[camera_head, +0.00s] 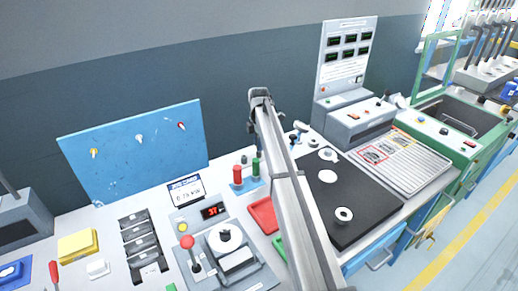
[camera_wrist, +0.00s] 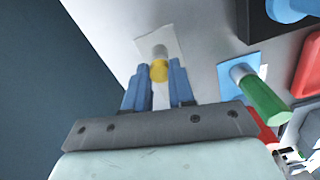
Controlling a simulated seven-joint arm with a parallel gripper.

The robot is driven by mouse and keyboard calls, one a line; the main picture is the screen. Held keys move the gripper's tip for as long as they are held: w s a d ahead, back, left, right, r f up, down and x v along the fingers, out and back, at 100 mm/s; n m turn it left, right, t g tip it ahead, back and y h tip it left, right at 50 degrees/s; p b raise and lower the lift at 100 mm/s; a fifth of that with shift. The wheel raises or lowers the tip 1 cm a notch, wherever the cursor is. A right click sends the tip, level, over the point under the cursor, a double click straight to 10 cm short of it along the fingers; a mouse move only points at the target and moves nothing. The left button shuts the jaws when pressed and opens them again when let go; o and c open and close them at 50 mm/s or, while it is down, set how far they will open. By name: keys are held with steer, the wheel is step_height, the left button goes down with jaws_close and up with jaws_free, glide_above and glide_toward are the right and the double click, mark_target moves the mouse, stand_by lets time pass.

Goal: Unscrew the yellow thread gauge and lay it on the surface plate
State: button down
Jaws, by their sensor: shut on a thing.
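In the wrist view my gripper (camera_wrist: 159,75) has its two blue fingers shut on the yellow thread gauge (camera_wrist: 159,71). Its yellow end faces the camera, with a grey cylindrical part beyond it, over a pale plate. I cannot tell whether the gauge is still threaded in there. In the head view I cannot make out the fingers or the yellow gauge behind my arm. The dark surface plate (camera_head: 365,209) lies on the bench right of my arm, with several pale round pieces on it.
A green gauge (camera_wrist: 266,97) stands right of my gripper on a blue base, with a red one (camera_head: 238,175) beside it. A red tray (camera_head: 263,215) lies in front of them. A grooved board (camera_head: 402,160) is right of the plate. The plate has bare areas.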

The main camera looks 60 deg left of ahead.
steer(key=n, duration=0.3)
steer(key=shift+w+n, duration=0.1)
steer(key=shift+n, duration=0.2)
steer(key=c, duration=1.2)
jaws_free()
steer(key=shift+c, duration=0.2)
steer(key=m, duration=1.8)
steer(key=shift+m, duration=0.4)
steer(key=m, duration=0.6)
